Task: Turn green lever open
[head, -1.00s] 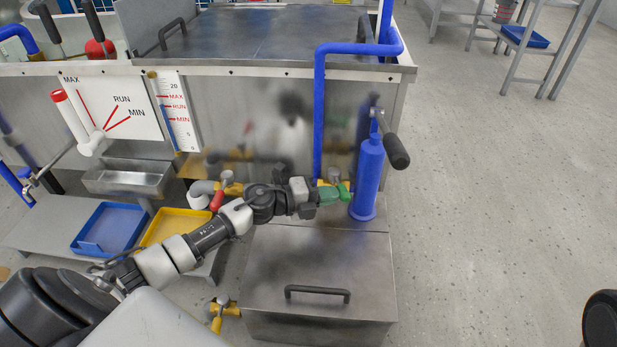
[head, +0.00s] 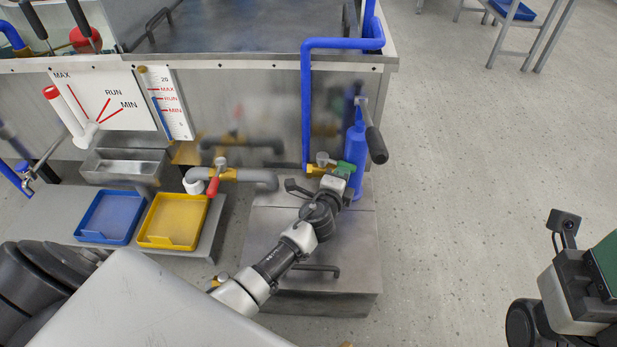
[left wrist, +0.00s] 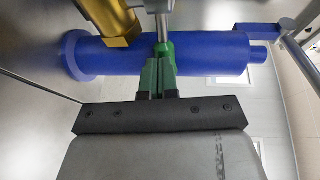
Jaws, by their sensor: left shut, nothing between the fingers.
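The green lever (left wrist: 165,50) shows in the left wrist view as a rounded green grip on a shiny stem, beside the yellow valve body (left wrist: 112,20). My left gripper (left wrist: 158,68) is shut, with nothing between its green fingers. Its tips are right at the lever's end; I cannot tell whether they touch. In the head view my left gripper (head: 343,172) is at the yellow valve (head: 317,169) near the blue pipe's lower end, and lever and fingertips blend into one green patch.
A blue cylinder (head: 354,150) with a black-gripped handle (head: 375,145) stands close to my left gripper, on the metal box (head: 350,275). A red lever (head: 213,186) is on the grey pipe to the left. Blue (head: 112,215) and yellow trays (head: 172,220) sit lower left.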

